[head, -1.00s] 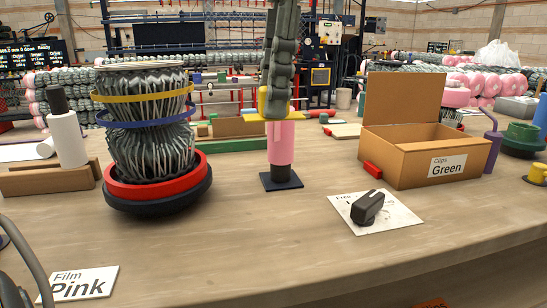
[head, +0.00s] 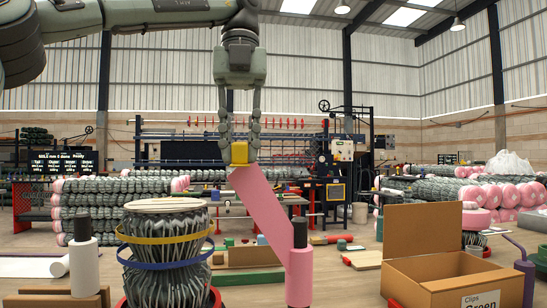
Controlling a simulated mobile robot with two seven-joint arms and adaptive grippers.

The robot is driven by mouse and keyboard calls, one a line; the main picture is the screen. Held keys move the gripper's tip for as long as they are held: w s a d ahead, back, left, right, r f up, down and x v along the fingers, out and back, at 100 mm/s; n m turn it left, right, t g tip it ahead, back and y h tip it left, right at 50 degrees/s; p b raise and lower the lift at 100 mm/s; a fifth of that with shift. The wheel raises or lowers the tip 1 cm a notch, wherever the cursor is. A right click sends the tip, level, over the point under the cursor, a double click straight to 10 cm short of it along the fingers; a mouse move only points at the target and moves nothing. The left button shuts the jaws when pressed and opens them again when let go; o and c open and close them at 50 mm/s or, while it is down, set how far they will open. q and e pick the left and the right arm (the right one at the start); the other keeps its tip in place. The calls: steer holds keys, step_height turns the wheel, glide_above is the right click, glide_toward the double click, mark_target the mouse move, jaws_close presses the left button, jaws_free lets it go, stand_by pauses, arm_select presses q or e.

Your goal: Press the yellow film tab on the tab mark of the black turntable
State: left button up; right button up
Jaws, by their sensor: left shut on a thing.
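My left gripper (head: 240,150) hangs from the top, fingers down, shut on the yellow film tab (head: 239,154). A pink film strip (head: 264,207) runs from the tab down and right to the pink film roll (head: 299,278) on its black-topped holder. The tab is in the air, higher than the roll and up and right of the grey wire roll (head: 165,255) with its yellow and blue bands. Only a sliver of the red ring under the wire roll shows at the bottom edge. The black turntable and its tab mark are out of view. My right gripper is not in view.
A white cylinder with a black top (head: 83,265) stands left of the wire roll. An open cardboard clips box (head: 450,285) stands at the right, with a purple post (head: 524,275) beside it. The air around the raised tab is clear.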

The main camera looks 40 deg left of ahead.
arm_select(q)
steer(key=s+a+r+n+t, duration=0.1)
steer(key=a+n, duration=0.7)
steer(key=n, duration=0.2)
steer(key=s+a+r+n+t, duration=0.1)
steer(key=s+a+n, duration=0.1)
steer(key=a+n, duration=0.6)
steer(key=shift+a+r+n, duration=0.2)
steer(key=shift+r+n, duration=0.05)
steer(key=shift+n, duration=0.85)
steer(key=shift+f, duration=0.15)
